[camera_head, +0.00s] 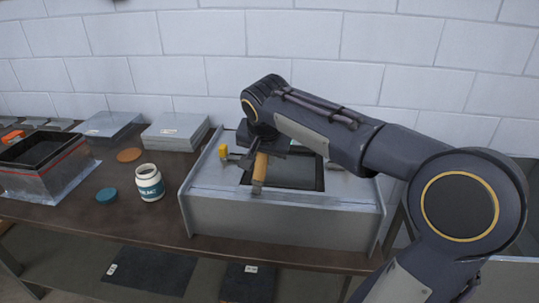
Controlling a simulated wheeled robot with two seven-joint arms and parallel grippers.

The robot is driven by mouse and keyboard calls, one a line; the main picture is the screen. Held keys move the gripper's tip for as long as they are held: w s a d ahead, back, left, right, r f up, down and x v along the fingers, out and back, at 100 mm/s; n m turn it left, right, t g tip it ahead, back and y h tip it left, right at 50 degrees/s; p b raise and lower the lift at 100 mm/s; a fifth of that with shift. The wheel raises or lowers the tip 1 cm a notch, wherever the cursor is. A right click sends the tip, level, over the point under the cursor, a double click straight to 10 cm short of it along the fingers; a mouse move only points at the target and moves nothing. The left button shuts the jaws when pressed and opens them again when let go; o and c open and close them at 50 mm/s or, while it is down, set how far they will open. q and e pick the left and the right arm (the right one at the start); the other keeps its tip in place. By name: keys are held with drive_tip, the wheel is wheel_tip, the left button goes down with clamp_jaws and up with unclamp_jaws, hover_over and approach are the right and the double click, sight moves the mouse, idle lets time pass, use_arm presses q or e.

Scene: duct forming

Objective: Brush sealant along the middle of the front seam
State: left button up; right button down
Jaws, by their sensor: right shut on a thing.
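My right gripper (264,150) is shut on a brush (259,174) with a wooden-coloured body. It holds the brush over the metal duct piece (285,222), near the front edge of its dark opening. The front seam (285,203) runs along the top front of the duct piece, just below the brush in the picture. I cannot tell whether the brush tip touches the metal. An open white sealant jar (151,188) stands on the table left of the duct piece. My left gripper is not in view.
A teal lid (107,195) and a brown disc (129,155) lie near the jar. An open dark-lined metal box (47,178) stands at the left. Grey stacked sheets (176,131) lie behind. A yellow item (223,151) sits at the duct's back left. A white block wall closes the back.

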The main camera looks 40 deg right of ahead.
drive_tip(key=shift+w+a, duration=0.1)
drive_tip(key=shift+w+a, duration=0.95)
drive_tip(key=shift+w, duration=0.15)
drive_tip(key=shift+w+a+p, duration=0.55)
drive_tip(key=shift+w+a, duration=0.45)
drive_tip(key=shift+w, duration=0.2)
